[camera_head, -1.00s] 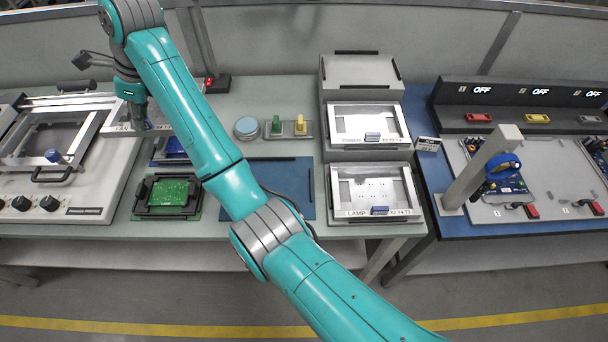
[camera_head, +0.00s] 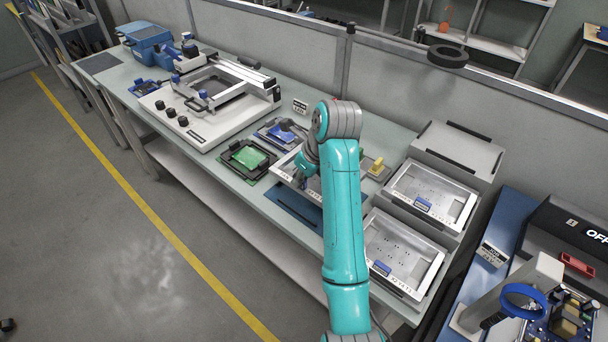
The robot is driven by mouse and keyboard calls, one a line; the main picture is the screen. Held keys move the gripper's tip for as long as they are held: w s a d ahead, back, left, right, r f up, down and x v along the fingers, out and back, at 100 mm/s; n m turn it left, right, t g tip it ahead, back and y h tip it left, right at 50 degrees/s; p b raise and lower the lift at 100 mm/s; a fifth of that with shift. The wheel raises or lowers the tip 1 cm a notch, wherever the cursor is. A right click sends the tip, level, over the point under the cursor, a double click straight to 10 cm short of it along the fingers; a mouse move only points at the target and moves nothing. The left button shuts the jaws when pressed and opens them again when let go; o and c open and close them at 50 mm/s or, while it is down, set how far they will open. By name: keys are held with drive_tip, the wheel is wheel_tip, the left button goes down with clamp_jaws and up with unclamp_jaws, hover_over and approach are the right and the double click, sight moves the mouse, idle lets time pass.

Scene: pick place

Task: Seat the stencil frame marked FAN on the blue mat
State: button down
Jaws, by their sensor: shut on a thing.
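My gripper (camera_head: 301,182) is shut on a pale stencil frame (camera_head: 287,173). My arm hides the right part of the frame, and I cannot read its marking. The blue mat (camera_head: 292,207) lies flat on the bench. The held frame is over or just behind the mat's far side; I cannot tell the height between them. The near part of the mat shows bare, and my arm covers its right part.
A green circuit board in a black holder (camera_head: 248,157) and a blue item on a tray (camera_head: 278,133) lie left of the mat. The white stencil printer (camera_head: 205,105) stands further left. Racked stencil frames (camera_head: 432,195) (camera_head: 400,255) stand right of my arm.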

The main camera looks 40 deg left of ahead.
drive_tip(key=shift+a+f, duration=0.1)
drive_tip(key=shift+f, duration=3.15)
drive_tip(key=shift+f, duration=0.75)
drive_tip(key=c, duration=1.1)
unclamp_jaws()
drive_tip(key=c, duration=0.3)
drive_tip(key=shift+c, duration=0.2)
drive_tip(key=shift+r, duration=0.1)
drive_tip(key=shift+r, duration=3.4)
